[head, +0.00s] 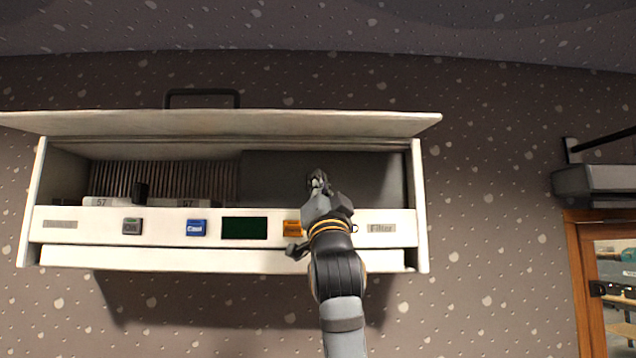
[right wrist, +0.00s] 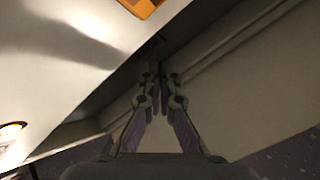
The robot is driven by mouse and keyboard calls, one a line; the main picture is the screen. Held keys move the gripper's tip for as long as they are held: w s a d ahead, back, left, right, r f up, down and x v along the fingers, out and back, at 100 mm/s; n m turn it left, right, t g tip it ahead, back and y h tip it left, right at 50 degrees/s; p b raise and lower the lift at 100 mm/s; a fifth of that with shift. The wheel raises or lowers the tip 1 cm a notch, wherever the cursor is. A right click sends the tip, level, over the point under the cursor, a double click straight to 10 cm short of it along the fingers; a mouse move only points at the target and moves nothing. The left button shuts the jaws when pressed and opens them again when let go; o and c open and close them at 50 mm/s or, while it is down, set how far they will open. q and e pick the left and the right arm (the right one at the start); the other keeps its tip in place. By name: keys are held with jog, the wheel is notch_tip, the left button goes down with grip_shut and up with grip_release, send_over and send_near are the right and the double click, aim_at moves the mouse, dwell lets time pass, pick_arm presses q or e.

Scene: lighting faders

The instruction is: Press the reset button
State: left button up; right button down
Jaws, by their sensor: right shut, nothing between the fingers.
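The white wall unit (head: 90,256) has its top flap raised and a row of controls on its front strip. No label reading reset is legible, so I cannot tell which control is the reset button. An orange button (head: 292,227) shows just left of my right arm and partly behind it; it also shows at the top of the right wrist view (right wrist: 141,6). A small round ring (head: 354,229) sits beside the Filter label (head: 381,229). My right gripper (head: 318,182) is shut and empty, its tips above the front strip before the dark open bay. My left gripper is out of view.
A grey button (head: 132,226), a blue button (head: 196,228) and a dark green display (head: 244,228) lie left of the orange button. The raised flap (head: 220,122) overhangs the bay.

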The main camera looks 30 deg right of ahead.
jog(key=shift+w+d, duration=0.1)
dwell(0.3)
jog(key=shift+w+d, duration=0.15)
jog(key=shift+w, duration=0.1)
jog(key=shift+w+d, duration=0.15)
jog(key=shift+w, duration=0.15)
dwell(0.9)
jog(key=shift+s+a+b, duration=0.4)
jog(key=shift+s+b, duration=0.05)
jog(key=shift+s, duration=0.2)
